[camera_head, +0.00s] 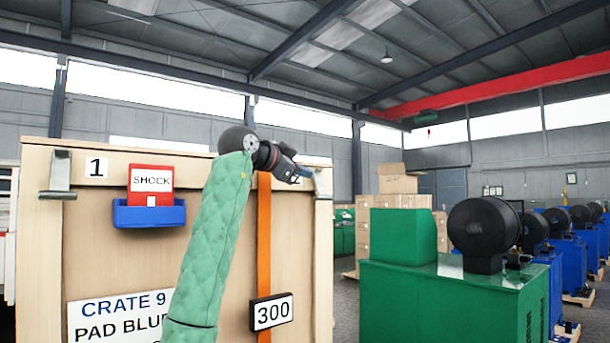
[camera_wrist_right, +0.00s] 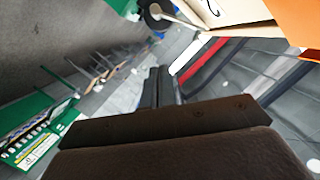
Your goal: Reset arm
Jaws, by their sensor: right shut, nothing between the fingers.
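My right arm, in a green quilted sleeve, rises in front of the wooden crate in the head view. My right gripper (camera_head: 300,174) is at the crate's upper right corner, close to the right metal latch (camera_head: 323,184); I cannot tell whether they touch. In the right wrist view its dark fingers (camera_wrist_right: 160,86) are together with nothing between them. The crate (camera_head: 100,245) also shows at the top of the wrist view, with an orange strap (camera_wrist_right: 297,24). My left gripper is not in view.
The crate carries a blue holder (camera_head: 149,215) with a red SHOCK card (camera_head: 151,180), a left latch (camera_head: 59,174) and a 300 plate (camera_head: 271,312). A green machine (camera_head: 440,295) stands to the right. Cardboard boxes (camera_head: 395,183) are stacked behind. Open floor lies between crate and machine.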

